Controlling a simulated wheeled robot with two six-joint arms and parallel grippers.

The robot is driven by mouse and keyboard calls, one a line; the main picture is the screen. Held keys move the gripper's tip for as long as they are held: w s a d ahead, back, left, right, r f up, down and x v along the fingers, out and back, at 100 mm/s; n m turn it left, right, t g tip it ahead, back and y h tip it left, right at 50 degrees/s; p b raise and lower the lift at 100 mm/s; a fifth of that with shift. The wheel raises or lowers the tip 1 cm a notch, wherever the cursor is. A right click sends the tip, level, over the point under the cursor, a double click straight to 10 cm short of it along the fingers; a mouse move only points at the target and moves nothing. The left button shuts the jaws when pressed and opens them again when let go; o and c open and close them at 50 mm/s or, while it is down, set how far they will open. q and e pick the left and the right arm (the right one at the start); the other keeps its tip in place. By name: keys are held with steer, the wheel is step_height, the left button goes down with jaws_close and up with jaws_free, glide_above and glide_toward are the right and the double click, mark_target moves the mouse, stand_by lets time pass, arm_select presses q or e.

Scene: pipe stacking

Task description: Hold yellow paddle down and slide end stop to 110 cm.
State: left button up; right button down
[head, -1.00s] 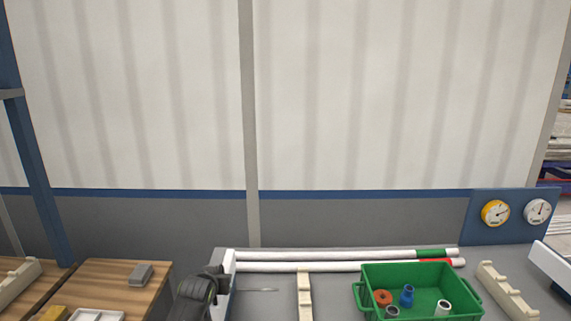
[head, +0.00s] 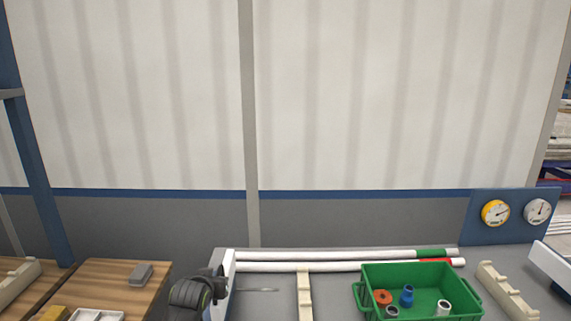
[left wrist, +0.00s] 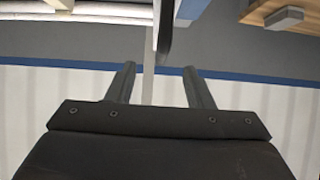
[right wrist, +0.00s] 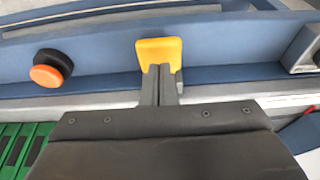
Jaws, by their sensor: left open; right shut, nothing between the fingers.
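The yellow paddle (right wrist: 160,50) shows upright against a blue rail in the right wrist view. My right gripper (right wrist: 160,70) is shut, with its fingertips at the paddle's lower part. They overlap it in the picture; I cannot tell whether they press on it. My left gripper (left wrist: 159,67) is open, its two fingers apart with nothing clearly held. A dark curved piece (left wrist: 165,30) shows beyond and between these fingers. My dark left arm (head: 192,292) shows at the bottom of the head view. I cannot identify the end stop or any 110 cm mark.
An orange-and-black knob (right wrist: 50,70) and a grey block (right wrist: 304,48) are on the blue rail. In the head view, a green bin (head: 420,290) holds several fittings, and white pipes (head: 330,266) lie behind it. A wooden table (head: 110,280) stands at left.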

step_height(320, 180, up, 9)
stand_by(0.7)
steer(key=shift+s+f, duration=0.1)
